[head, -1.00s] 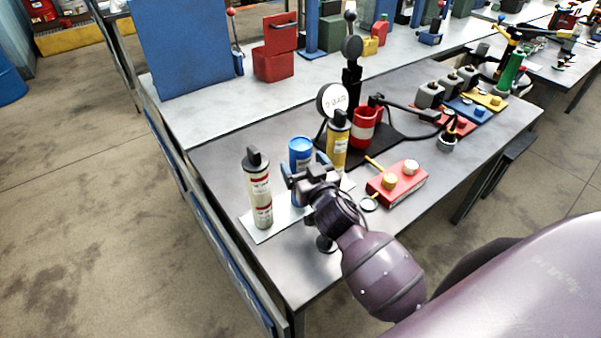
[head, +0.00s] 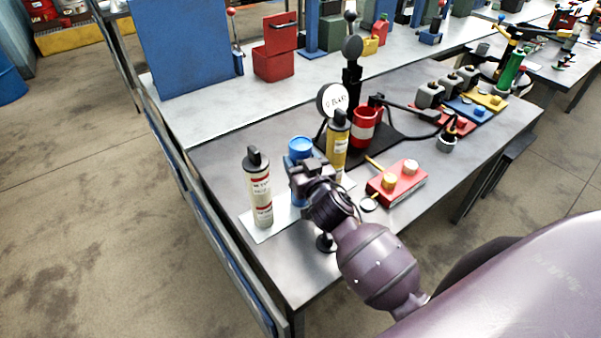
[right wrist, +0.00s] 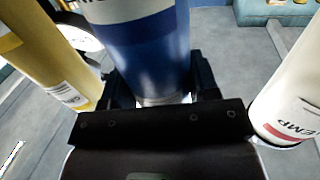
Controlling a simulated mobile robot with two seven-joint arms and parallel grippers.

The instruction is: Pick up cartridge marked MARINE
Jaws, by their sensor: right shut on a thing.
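A blue cartridge (head: 300,147) stands upright between a cream cartridge (head: 259,190) on its left and a yellow cartridge (head: 338,140) on its right. My right gripper (head: 303,180) is shut on the blue cartridge's body, and hides most of its lower part in the head view. In the right wrist view the blue cartridge (right wrist: 150,55) sits between the two fingers, with the yellow one (right wrist: 40,50) at left and the cream one (right wrist: 290,95) at right. The cream label reads partly "EMP"; I cannot read MARINE on any label. My left gripper is not in view.
The cartridges stand on a pale plate (head: 262,235) near the table's left edge. A red block with knobs (head: 405,188) lies to the right. The table front (head: 300,275) is clear.

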